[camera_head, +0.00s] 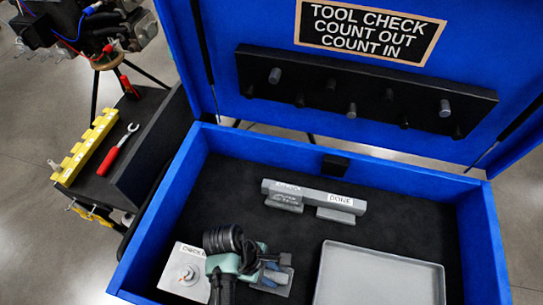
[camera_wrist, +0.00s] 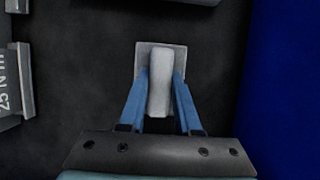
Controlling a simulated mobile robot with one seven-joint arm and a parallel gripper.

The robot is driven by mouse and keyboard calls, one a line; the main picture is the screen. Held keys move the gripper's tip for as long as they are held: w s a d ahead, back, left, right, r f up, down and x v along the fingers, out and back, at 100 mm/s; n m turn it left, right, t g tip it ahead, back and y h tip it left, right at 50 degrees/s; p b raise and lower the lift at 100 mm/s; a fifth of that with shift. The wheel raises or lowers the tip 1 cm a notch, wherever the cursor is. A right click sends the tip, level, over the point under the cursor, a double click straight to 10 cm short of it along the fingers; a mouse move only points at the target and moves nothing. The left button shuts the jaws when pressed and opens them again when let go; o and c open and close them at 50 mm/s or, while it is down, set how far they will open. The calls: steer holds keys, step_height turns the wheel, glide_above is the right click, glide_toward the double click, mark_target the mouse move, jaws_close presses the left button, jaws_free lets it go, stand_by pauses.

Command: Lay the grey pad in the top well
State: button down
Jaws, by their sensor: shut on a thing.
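The grey pad (camera_wrist: 143,60) is a flat square plate with a lighter upright grip on top. In the wrist view the two blue fingers of my gripper (camera_wrist: 160,85) are shut on that grip from both sides. In the head view my gripper (camera_head: 268,270) is low over the case floor at the bottom middle, and part of the pad (camera_head: 284,284) shows beside the blue fingers. I cannot tell whether the pad touches the floor. No well that I can surely call the top one shows.
The blue case (camera_head: 487,245) has a black floor. A grey rack (camera_head: 313,191) marked DONE stands at the back, a shallow grey tray (camera_head: 380,278) at right and a labelled grey block (camera_head: 186,270) at left. A side bench holds a yellow rack (camera_head: 85,148) and red-handled wrench (camera_head: 117,149).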

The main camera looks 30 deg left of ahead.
mark_target(269, 275)
steer(key=shift+f, duration=0.25)
steer(key=shift+c, duration=1.8)
jaws_free()
steer(key=shift+r, duration=0.1)
steer(key=p+v, duration=0.7)
